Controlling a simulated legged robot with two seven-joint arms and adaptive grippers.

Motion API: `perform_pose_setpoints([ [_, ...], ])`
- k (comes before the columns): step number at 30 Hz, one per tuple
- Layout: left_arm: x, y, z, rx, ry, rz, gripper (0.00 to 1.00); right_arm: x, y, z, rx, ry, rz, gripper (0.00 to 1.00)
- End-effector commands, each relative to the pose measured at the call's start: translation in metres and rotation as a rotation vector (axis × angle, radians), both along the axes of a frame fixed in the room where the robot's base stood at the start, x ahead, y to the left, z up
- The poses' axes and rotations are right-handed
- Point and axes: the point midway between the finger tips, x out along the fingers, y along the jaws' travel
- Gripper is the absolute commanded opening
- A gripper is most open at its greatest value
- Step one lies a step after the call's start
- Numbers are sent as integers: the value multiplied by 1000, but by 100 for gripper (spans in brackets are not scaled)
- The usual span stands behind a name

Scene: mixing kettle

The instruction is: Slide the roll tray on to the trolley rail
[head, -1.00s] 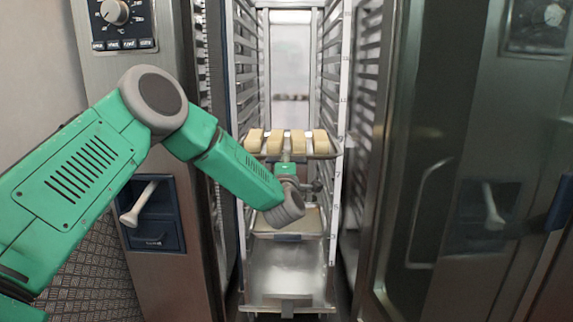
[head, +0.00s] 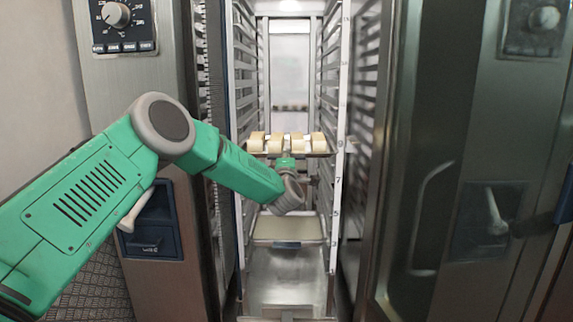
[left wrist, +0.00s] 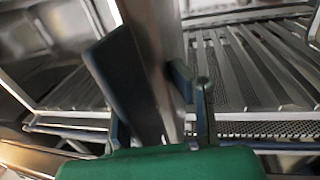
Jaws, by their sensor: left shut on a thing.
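The roll tray (head: 318,154) carries several pale rolls (head: 277,143) in a row and sits between the side rails of the trolley (head: 337,200), inside the open oven. My left gripper (left wrist: 160,95) is shut on the roll tray's edge, which runs between its dark fingers in the left wrist view. In the head view the left gripper is mostly hidden behind its own wrist, below the tray front. Trolley rails (head: 248,75) line both sides at many levels. Whether the tray's sides rest on a rail pair cannot be told. My right gripper is not in view.
A lower tray (head: 288,229) sits in the trolley under my left wrist. The oven's control panel side (head: 160,235) stands at the left, with a white handle (head: 137,205). The open glass door (head: 430,170) stands at the right. The trolley's middle passage is open behind the rolls.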

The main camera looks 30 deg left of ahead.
Motion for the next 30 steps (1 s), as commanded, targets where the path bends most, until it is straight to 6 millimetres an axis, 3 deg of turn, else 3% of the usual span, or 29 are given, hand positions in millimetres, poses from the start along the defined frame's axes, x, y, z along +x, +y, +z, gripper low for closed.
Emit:
perform_pose_setpoints([
  [17, 8, 5, 5, 3, -10, 2, 0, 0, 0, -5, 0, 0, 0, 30],
  [30, 33, 21, 4, 0, -6, 1, 0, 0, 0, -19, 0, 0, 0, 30],
])
